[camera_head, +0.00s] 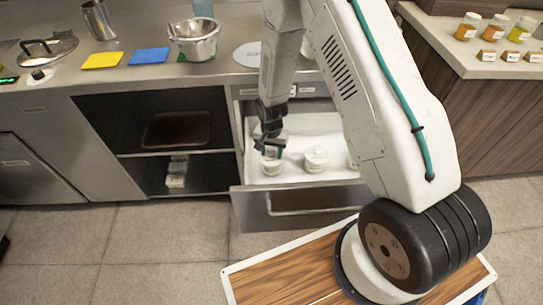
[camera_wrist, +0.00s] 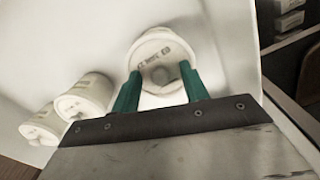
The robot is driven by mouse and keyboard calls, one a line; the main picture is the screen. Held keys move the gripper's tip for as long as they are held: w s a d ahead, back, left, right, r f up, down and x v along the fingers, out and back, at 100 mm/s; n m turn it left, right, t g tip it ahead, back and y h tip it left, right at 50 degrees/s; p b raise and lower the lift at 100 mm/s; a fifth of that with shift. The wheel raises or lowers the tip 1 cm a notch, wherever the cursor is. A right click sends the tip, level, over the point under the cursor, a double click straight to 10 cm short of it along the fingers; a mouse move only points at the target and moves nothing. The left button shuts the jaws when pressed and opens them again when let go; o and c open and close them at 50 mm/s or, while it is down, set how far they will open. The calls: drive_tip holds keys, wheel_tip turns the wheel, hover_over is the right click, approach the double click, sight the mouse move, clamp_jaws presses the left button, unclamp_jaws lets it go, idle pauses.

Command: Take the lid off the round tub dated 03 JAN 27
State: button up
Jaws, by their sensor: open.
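Several white round tubs with lids stand in an open drawer (camera_head: 240,207). In the head view, one tub (camera_head: 272,168) is at the left under my gripper (camera_head: 268,147), and another tub (camera_head: 316,159) stands to its right. A further one is mostly hidden by my arm. In the wrist view, my gripper (camera_wrist: 160,72) is open, its two green fingers on either side of the nearest tub's lid (camera_wrist: 152,46). That lid carries dark printing, upside down and too blurred to read surely. Two other tubs (camera_wrist: 86,96) (camera_wrist: 42,124) stand to the left.
The drawer's walls surround the tubs. The steel counter above holds a pot (camera_head: 195,42), a yellow cloth (camera_head: 102,61), a blue cloth (camera_head: 149,56) and a pan lid (camera_head: 48,50). Open shelves with a dark tray (camera_head: 178,130) lie left of the drawer. Jars (camera_head: 467,27) stand at the right.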

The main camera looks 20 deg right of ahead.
clamp_jaws()
